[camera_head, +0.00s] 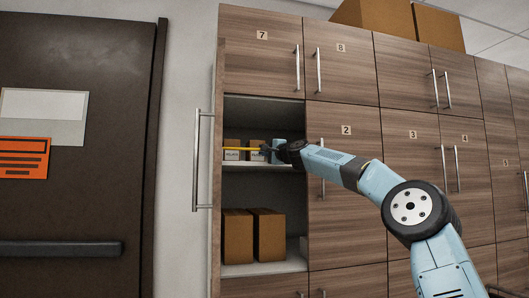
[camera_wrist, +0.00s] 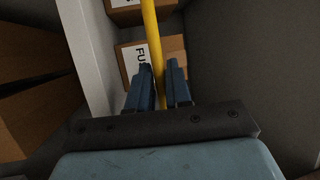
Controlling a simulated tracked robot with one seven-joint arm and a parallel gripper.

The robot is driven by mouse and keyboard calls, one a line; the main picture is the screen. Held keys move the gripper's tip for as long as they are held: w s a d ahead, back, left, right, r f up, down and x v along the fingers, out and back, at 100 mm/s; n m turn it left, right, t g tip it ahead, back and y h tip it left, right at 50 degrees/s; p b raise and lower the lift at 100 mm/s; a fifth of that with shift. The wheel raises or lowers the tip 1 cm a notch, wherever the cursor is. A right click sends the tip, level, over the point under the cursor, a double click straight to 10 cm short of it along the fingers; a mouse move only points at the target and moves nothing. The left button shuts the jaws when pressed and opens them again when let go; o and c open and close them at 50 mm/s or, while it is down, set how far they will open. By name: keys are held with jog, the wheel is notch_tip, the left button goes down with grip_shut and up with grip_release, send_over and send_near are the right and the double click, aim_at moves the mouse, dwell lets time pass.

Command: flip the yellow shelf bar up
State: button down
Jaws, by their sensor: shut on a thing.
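The yellow shelf bar (camera_head: 238,149) runs level across the front of the middle shelf in the open cabinet, in front of small boxes. My gripper (camera_head: 267,149) is at the right part of the bar, with my arm reaching in from the right. In the wrist view the yellow bar (camera_wrist: 152,40) passes between the two blue fingers of my gripper (camera_wrist: 162,85), which are shut on it. The gripper hides the bar's right end in the head view.
The cabinet door (camera_head: 213,160) stands open at the left. Small boxes (camera_head: 232,152) stand on the shelf (camera_head: 240,164) behind the bar. Larger brown boxes (camera_head: 238,236) stand in the lower compartment. Closed door 2 (camera_head: 340,220) is to the right.

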jog(key=shift+w+f, duration=0.2)
jog(key=shift+f, duration=0.2)
jog(key=c, duration=1.3)
grip_release()
jog(key=shift+o, duration=0.7)
jog(key=shift+d+r, duration=0.1)
jog(key=shift+r, duration=0.1)
jog(key=shift+v, duration=0.8)
jog(key=v, duration=1.2)
jog(key=shift+s+r, duration=0.1)
